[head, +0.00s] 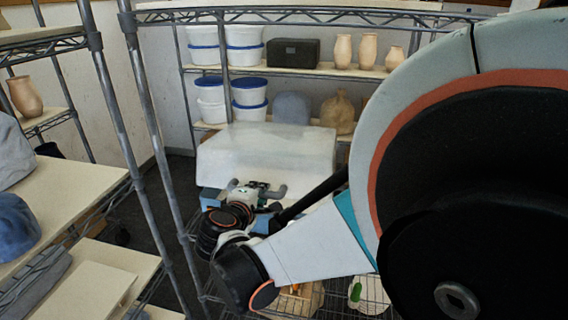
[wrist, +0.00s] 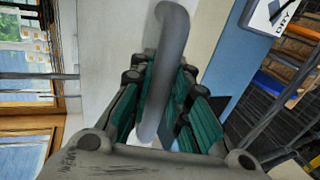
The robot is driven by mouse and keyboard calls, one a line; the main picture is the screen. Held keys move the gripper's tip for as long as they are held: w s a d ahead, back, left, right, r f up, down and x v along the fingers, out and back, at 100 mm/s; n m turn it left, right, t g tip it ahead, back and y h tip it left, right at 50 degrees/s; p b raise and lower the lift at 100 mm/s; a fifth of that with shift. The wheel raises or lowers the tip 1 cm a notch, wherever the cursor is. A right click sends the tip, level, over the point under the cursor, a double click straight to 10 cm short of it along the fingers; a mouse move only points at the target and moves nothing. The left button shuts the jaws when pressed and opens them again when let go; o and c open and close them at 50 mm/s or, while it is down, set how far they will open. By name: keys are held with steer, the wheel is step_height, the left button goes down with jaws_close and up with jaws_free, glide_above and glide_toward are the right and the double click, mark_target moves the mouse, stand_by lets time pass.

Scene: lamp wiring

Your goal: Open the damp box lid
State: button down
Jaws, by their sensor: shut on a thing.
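The damp box has a pale, cloudy lid (head: 265,150) and a blue body (head: 209,198) that shows below its front edge in the head view. In the wrist view the pale lid (wrist: 213,30) borders the blue wall (wrist: 232,65). A grey curved handle (wrist: 172,45) runs between the teal-padded fingers of my gripper (wrist: 160,85), which is shut on it. In the head view my gripper (head: 262,193) is at the box front and my arm hides much of that side. I cannot tell whether the lid is raised at all.
A white label reading DRY (wrist: 280,15) is beside the blue wall. Behind the box, a rack holds white tubs (head: 244,45), a dark box (head: 292,52) and clay vases (head: 343,50). A shelf unit with grey-blue pieces (head: 15,225) stands at left. Floor shows between the racks.

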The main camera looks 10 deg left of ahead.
mark_target(265, 153)
steer(key=w+r+g+p, duration=0.1)
steer(key=r+p, duration=0.2)
steer(key=w+r+g+p, duration=0.1)
steer(key=r+p, duration=0.1)
steer(key=r, duration=0.2)
steer(key=w+r+g+p, duration=0.1)
steer(key=r+p, duration=0.2)
steer(key=shift+w+d+r+p, duration=0.15)
steer(key=shift+w+r+p, duration=0.1)
steer(key=shift+p, duration=0.1)
steer(key=shift+g+y, duration=0.3)
steer(key=shift+g, duration=0.6)
steer(key=w+r+p, duration=0.1)
steer(key=r, duration=0.1)
steer(key=w+r+p, duration=0.3)
steer(key=r+p, duration=0.1)
steer(key=shift+w+d+r, duration=0.1)
steer(key=shift+w+d, duration=0.05)
steer(key=shift+w, duration=0.1)
steer(key=shift+w+r+p, duration=0.4)
steer(key=shift+w+r, duration=0.4)
steer(key=shift+w, duration=0.05)
steer(key=c, duration=1.5)
jaws_free()
steer(key=shift+v, duration=3.9)
